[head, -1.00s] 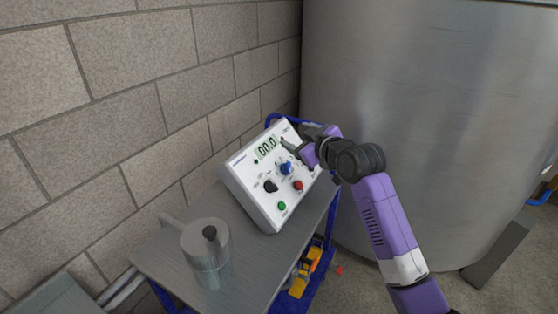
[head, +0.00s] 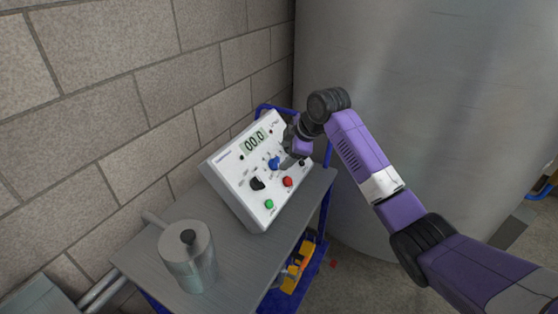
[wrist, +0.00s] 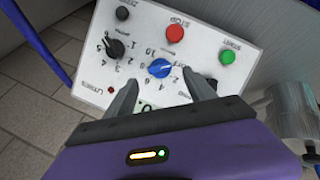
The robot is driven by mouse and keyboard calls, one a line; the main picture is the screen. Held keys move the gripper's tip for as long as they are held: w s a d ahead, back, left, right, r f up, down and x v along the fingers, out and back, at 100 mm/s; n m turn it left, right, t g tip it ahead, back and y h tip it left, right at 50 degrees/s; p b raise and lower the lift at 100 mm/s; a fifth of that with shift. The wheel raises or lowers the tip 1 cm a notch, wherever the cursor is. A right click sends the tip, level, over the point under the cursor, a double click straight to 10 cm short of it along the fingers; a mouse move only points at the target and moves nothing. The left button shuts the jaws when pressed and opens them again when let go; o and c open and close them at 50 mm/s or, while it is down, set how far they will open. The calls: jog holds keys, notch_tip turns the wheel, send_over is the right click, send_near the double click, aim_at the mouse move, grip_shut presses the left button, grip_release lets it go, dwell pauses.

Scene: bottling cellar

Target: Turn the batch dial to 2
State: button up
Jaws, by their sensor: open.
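A white sloped control panel (head: 232,172) carries a blue dial (head: 274,163), a black knob (head: 257,183) and a digital display (head: 254,141) reading 00.0. In the wrist view the panel is upside down. There the blue dial (wrist: 160,68) has numbers around it, and a black knob (wrist: 114,48) has its own scale. I cannot read which one is labelled batch. My gripper (wrist: 163,90) is open, its fingertips on either side of the blue dial in that view; contact is not visible. In the head view my gripper (head: 290,154) is at the panel's right half.
The panel stands on a grey cart top (head: 232,262), with a metal jug (head: 188,258) in front. Red (head: 288,181) and green (head: 269,204) buttons are close below the dial. A brick wall is behind, and a large steel tank (head: 430,110) is at right.

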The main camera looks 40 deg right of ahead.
aim_at(278, 162)
jog(key=shift+x, duration=3)
jog(key=shift+p, duration=0.3)
jog(key=c, duration=1.4)
